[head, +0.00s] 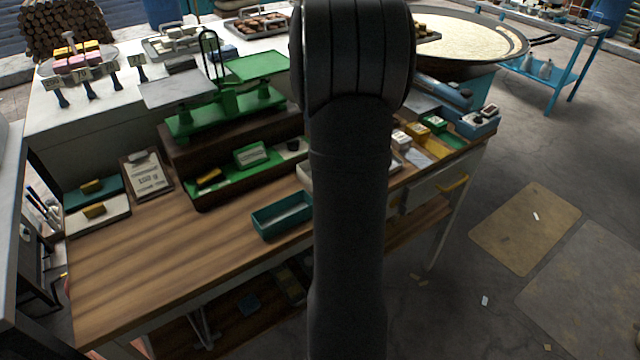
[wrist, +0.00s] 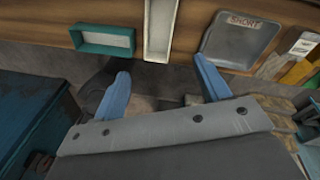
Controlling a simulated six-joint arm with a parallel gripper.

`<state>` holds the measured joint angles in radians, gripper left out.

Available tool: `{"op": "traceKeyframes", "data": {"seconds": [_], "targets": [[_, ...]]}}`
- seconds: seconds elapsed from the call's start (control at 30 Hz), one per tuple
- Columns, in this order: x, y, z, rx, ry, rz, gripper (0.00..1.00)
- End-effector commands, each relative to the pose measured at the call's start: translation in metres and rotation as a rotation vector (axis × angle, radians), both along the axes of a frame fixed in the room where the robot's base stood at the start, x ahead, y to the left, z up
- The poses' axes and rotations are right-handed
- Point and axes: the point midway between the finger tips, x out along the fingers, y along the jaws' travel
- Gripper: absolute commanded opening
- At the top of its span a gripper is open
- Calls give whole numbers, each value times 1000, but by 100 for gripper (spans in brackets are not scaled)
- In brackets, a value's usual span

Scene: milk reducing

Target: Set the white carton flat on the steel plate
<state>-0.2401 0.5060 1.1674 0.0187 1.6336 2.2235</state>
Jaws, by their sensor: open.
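In the wrist view my gripper (wrist: 163,82) is open and empty, its two blue fingers wide apart below the wooden counter's front edge. In the head view the gripper itself is hidden behind my dark arm. A flat grey steel plate (head: 177,90) sits on the left side of the green balance scale. A grey metal tray marked SHORT (wrist: 238,38) also lies on the counter in the wrist view.
A teal tray (head: 268,224) lies near the counter's front edge, beside a pale narrow tray (wrist: 150,44). A clipboard (head: 147,182) and stamp pads are at left. The front left of the wooden counter (head: 160,255) is clear.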

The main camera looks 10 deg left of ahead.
Motion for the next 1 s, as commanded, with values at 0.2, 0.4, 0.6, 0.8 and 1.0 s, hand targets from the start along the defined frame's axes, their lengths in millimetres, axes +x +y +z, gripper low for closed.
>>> {"op": "traceKeyframes", "data": {"seconds": [0.2, 0.4, 0.6, 0.8, 1.0], "targets": [[-3, 0, -15, -14, 8, -47, 69], [-11, -1, -57, -13, 8, -45, 69], [-17, -2, -98, -13, 7, -44, 69], [-20, -3, -118, -12, 4, -44, 69], [-24, -3, -136, -13, 7, -44, 69]]}}
